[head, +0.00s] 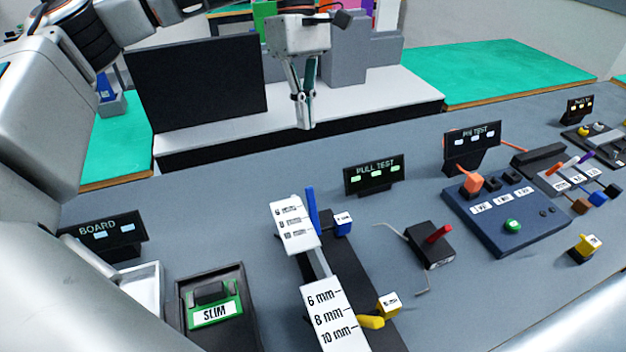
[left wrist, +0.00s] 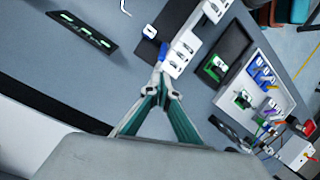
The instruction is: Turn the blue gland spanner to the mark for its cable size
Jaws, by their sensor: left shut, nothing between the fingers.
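The blue gland spanner (head: 312,212) is a long blue lever standing close to the right edge of a white scale plate (head: 293,228) with several size lines. Its exact mark is unclear. A blue block (head: 343,226) with a small white label, too small to read, sits to its right. My left gripper (head: 304,124) is shut and empty, pointing down beyond the spanner, apart from it in the head view. In the left wrist view its fingertips (left wrist: 160,72) lie just below the blue lever (left wrist: 163,52) in the picture. My right gripper is out of view.
A second plate (head: 328,318) reads 6, 8 and 10 mm, with a yellow spanner (head: 371,322) and yellow block (head: 388,304). A red-handled device (head: 430,245), PULL TEST sign (head: 375,178), blue tester (head: 510,222) and SLIM tray (head: 212,306) stand nearby.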

